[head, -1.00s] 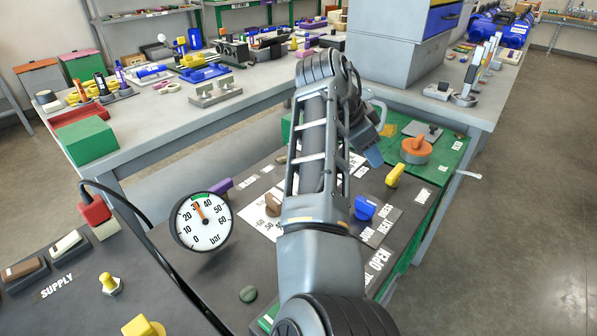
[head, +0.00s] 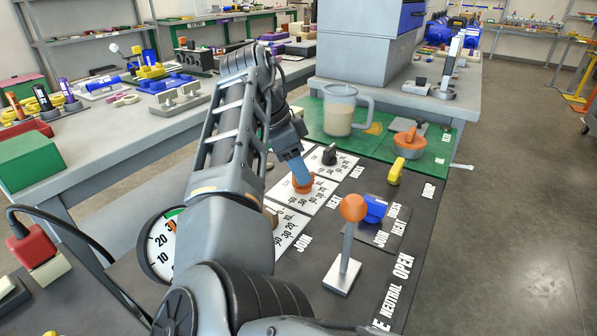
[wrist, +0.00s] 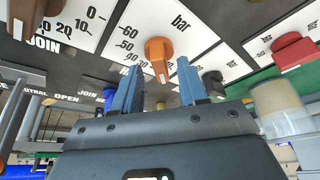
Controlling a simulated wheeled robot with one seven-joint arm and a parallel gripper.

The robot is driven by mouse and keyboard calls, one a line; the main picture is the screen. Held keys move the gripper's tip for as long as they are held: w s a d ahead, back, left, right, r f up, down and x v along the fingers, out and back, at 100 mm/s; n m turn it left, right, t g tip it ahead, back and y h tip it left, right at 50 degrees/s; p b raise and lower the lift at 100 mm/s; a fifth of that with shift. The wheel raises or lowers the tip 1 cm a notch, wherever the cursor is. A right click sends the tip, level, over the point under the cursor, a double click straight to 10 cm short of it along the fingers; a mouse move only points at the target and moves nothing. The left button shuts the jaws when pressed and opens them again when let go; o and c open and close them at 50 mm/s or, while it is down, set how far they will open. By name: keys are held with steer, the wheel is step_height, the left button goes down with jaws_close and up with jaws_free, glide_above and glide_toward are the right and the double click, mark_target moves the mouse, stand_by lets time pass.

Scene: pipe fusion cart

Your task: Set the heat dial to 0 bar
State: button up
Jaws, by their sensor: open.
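The heat dial is an orange knob (head: 303,184) on a white scale plate, second of three in the row in the head view. In the wrist view the knob (wrist: 158,50) stands mid-picture, with "bar" and numbers such as 60 and 50 around it; its exact setting is not clear. My gripper (head: 297,172) is at this knob in the head view, partly hiding it. In the wrist view the open blue fingers (wrist: 159,68) lie left and right of the knob's lower end, with a gap on each side. I cannot tell whether they touch it.
A brown knob (head: 272,216) by JOIN and a black knob (head: 329,154) flank the dial. An orange-balled lever (head: 353,208) stands upright nearby. A blue knob (head: 375,208), a yellow knob (head: 394,171), and a clear jug (head: 339,112) are close. My arm partly covers the round gauge (head: 160,245).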

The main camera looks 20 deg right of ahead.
steer(key=shift+x, duration=0.8)
steer(key=shift+c, duration=0.4)
jaws_close()
